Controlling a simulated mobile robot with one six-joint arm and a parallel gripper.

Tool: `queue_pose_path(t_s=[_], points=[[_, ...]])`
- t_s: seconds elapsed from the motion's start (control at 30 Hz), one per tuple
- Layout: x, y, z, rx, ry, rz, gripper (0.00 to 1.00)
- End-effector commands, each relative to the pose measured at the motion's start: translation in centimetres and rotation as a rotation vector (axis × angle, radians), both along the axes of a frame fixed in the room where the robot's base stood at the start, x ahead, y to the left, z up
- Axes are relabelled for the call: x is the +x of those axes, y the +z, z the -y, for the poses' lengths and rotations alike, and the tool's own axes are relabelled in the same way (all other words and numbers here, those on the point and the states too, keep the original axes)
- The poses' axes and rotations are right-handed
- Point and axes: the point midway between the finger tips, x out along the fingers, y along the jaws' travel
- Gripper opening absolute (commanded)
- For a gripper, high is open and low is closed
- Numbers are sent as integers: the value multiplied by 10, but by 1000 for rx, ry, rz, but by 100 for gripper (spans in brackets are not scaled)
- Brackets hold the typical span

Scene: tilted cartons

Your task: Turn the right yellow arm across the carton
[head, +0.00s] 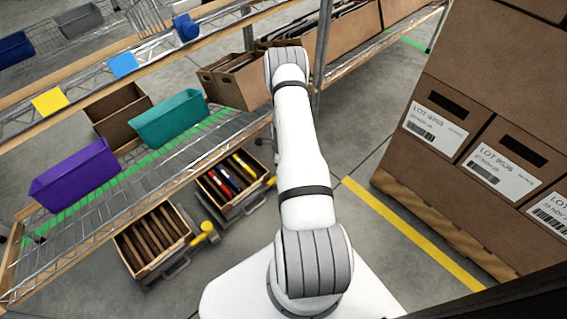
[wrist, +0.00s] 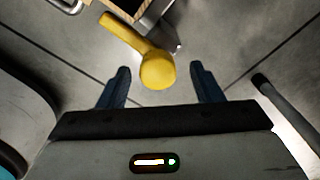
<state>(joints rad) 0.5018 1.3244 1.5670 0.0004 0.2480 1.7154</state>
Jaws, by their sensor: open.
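In the wrist view, a yellow arm (wrist: 128,38) with a round knob end (wrist: 158,71) lies between the fingertips of my gripper (wrist: 160,72). The fingers are open, with a gap on each side of the knob. A corner of a carton (wrist: 146,14) and its grey metal frame show at the top. In the head view, the right carton (head: 207,191) is tilted and open, with coloured items inside. A bit of its yellow arm (head: 271,182) shows at its right, the rest behind my arm. My gripper is hidden in the head view.
The left carton (head: 126,247) with brown dividers has its own yellow arm (head: 207,231). A wire rack shelf (head: 100,205) with purple and teal bins stands above the cartons. Stacked boxes (head: 500,80) on a pallet stand at right, beyond a yellow floor line (head: 410,232).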

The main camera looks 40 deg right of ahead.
Motion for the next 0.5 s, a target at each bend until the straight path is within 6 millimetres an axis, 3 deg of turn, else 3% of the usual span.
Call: queue_pose_path(t_s=[0.03, 0.2, 0.5], points=[[1, 13, 0, -1, 0, 2, 60], [3, 43, 0, -2, 1, 2, 60], [3, 65, 0, -1, 1, 2, 60]])
